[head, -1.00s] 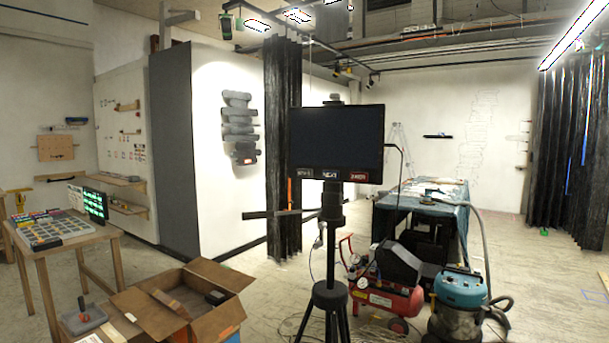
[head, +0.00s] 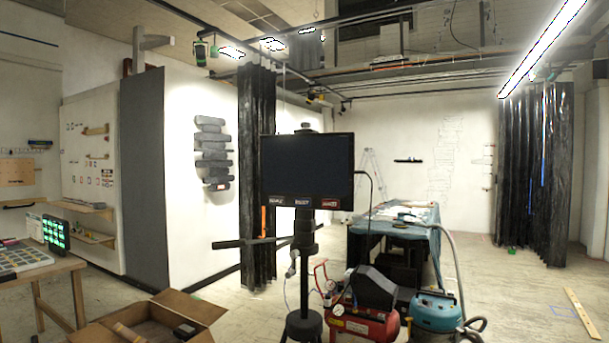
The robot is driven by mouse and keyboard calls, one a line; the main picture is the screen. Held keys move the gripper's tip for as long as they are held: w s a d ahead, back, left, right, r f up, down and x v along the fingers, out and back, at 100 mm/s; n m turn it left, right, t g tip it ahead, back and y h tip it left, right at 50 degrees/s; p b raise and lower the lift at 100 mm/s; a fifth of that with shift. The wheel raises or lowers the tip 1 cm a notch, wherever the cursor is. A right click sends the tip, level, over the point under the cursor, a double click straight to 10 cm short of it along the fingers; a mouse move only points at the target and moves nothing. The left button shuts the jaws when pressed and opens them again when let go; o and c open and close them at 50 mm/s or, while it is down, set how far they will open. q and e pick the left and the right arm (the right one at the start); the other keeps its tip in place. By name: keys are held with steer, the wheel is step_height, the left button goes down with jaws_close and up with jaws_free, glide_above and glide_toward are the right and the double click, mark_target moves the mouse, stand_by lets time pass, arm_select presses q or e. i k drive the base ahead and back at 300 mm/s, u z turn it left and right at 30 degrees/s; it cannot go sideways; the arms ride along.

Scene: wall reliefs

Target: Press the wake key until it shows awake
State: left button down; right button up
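A dark monitor (head: 306,166) stands upright on a black tripod stand (head: 303,300) near the middle of the head view. Its screen is blank and dark. Along its lower edge is a row of small keys: a left key (head: 276,201), a middle key (head: 302,202) and a red key (head: 327,203) on the right. Their lettering is too small to read surely, so I cannot tell which is the wake key. No word for awake shows on the screen. Neither of my grippers is in view.
A cardboard box (head: 150,318) is at the front left, beside a wooden table (head: 70,268). A red compressor (head: 362,322) and a blue vacuum (head: 436,310) stand right of the tripod. A draped table (head: 385,227) is behind. Floor at the right is mostly clear.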

mark_target(272, 200)
steer(key=k, duration=0.6)
steer(key=z, duration=0.95)
steer(key=i, duration=1.75)
steer(key=u, duration=0.7)
